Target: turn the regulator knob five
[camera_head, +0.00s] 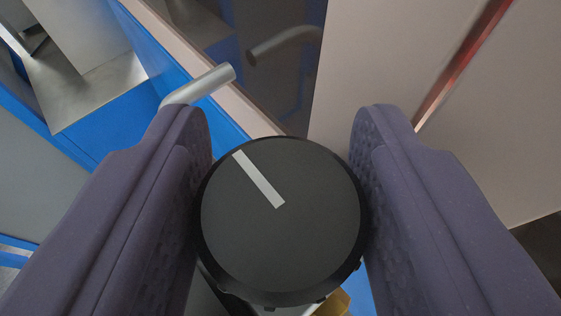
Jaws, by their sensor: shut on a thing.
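A round dark knob (290,240) with a pale pointer line (259,180) fills the lower middle of the head camera view. The line runs from near the knob's centre toward its upper left edge. My gripper (283,205) has one purple padded finger on each side of the knob. Both fingers press against its rim, so it is shut on the knob. What the knob is mounted on is mostly hidden behind it and the fingers. No number shows on the knob.
A grey metal rod (212,82) sticks out just beyond the left fingertip. Blue framing (110,118) and a metal surface (85,88) lie at the upper left. A pale panel (385,60) with a red strip (462,62) stands at the upper right. A small yellow thing (334,303) shows below the knob.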

